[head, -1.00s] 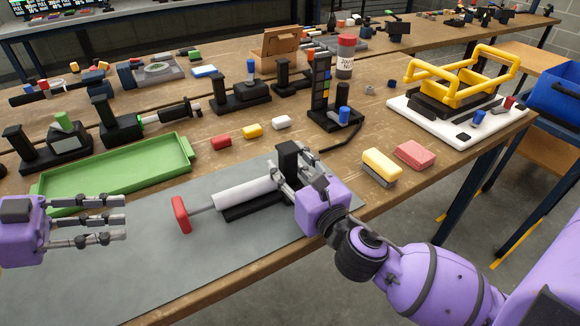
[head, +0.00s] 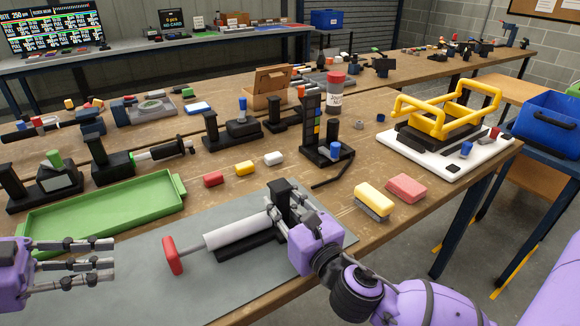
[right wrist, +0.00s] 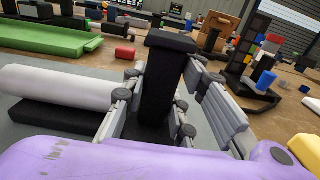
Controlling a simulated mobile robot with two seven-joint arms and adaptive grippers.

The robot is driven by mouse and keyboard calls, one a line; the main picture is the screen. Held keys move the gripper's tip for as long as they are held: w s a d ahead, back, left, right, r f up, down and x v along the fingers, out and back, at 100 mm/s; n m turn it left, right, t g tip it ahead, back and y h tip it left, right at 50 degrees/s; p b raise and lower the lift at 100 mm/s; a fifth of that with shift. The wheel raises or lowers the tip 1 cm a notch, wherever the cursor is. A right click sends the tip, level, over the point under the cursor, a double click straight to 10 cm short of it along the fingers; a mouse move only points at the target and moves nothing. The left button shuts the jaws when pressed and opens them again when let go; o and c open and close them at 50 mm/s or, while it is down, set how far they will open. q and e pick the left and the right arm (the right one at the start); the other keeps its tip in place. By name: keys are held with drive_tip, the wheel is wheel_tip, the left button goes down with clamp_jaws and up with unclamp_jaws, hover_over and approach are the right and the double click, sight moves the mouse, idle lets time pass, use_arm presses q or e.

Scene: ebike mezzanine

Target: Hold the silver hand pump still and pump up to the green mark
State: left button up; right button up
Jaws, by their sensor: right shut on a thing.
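The silver hand pump (head: 238,228) lies on the grey mat, its barrel on a black base. Its red handle (head: 172,255) is at the left end, with a length of rod showing between handle and barrel. A black upright block (head: 281,190) stands at the pump's right end. My right gripper (head: 286,210) is shut on this block; the right wrist view shows its fingers on both sides of the block (right wrist: 168,85). My left gripper (head: 108,263) is open and empty, left of the red handle and apart from it. I cannot make out a green mark on the pump.
A green tray (head: 100,215) lies behind the mat. Small red, yellow and white blocks (head: 244,168) sit behind the pump. A black tower with coloured squares (head: 310,125) stands further back. Yellow and red sponges (head: 375,198) lie to the right, near the table edge.

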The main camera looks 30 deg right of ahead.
use_arm(q)
clamp_jaws()
drive_tip(key=shift+s+a+f, duration=0.1)
drive_tip(key=shift+a+f, duration=0.05)
drive_tip(key=shift+f, duration=0.05)
drive_tip(key=shift+s+a+f, duration=0.3)
drive_tip(key=shift+a+f, duration=0.15)
drive_tip(key=shift+a, duration=0.15)
drive_tip(key=shift+s+a+f, duration=0.3)
drive_tip(key=shift+a+f, duration=0.15)
drive_tip(key=shift+a, duration=0.15)
drive_tip(key=a+m, duration=0.1)
drive_tip(key=s+m, duration=0.1)
drive_tip(key=m, duration=0.1)
drive_tip(key=shift+a+f, duration=0.15)
drive_tip(key=shift+a, duration=0.25)
drive_tip(key=m, duration=0.3)
drive_tip(key=a+m, duration=0.1)
drive_tip(key=shift+s, duration=0.3)
drive_tip(key=shift+a+r+m, duration=0.15)
drive_tip(key=shift+r+m, duration=0.05)
drive_tip(key=shift+m, duration=0.9)
drive_tip(key=m, duration=0.3)
drive_tip(key=shift+s+a+r+m, duration=0.1)
drive_tip(key=shift+r+m, duration=0.3)
drive_tip(key=m, duration=0.3)
drive_tip(key=shift+r+h, duration=0.2)
drive_tip(key=shift+h, duration=0.1)
